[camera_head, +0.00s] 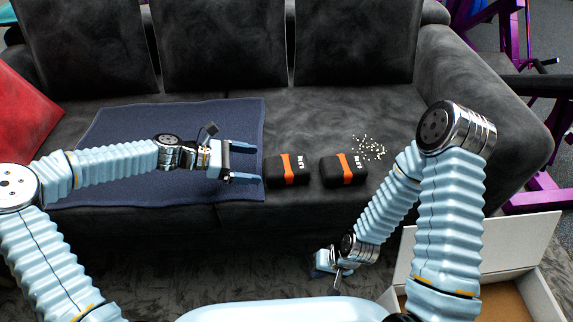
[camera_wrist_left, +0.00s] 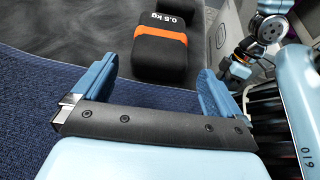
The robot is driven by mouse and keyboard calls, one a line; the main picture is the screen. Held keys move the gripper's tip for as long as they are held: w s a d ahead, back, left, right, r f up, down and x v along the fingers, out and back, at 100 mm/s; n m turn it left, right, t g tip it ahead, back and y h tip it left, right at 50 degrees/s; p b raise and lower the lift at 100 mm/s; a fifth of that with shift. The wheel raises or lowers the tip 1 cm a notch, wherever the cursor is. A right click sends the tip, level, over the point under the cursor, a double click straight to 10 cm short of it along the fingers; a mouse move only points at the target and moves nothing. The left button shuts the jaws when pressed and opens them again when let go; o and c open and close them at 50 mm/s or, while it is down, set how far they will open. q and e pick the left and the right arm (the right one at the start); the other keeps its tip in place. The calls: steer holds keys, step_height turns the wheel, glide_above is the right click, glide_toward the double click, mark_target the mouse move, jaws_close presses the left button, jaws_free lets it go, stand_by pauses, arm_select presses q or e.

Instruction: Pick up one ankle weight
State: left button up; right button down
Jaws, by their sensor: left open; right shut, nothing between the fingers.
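Two black ankle weights with orange bands lie side by side on the front of the grey sofa seat. The left ankle weight (camera_head: 287,172) is just to the right of my left gripper (camera_head: 243,163), which is open and empty over the right edge of the blue towel. In the left wrist view this weight (camera_wrist_left: 160,58), marked 0.5 kg, lies ahead between the two fingers (camera_wrist_left: 152,88), apart from them. The right ankle weight (camera_head: 343,170) lies a short gap further right. My right gripper (camera_head: 335,283) hangs low in front of the sofa, shut and empty.
A blue towel (camera_head: 105,135) covers the left seat of the sofa (camera_head: 300,108). Small pale bits (camera_head: 369,148) are scattered behind the right weight. A red cushion (camera_head: 25,110) is at the left. An open white box (camera_head: 515,245) stands at the lower right.

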mark_target(276, 165)
arm_select(q)
steer(key=x, duration=0.4)
steer(key=shift+d+f, duration=0.1)
steer(key=shift+d, duration=0.1)
steer(key=x, duration=0.5)
steer(key=shift+d+r, duration=0.25)
steer(key=shift+d, duration=0.15)
steer(key=c, duration=1.1)
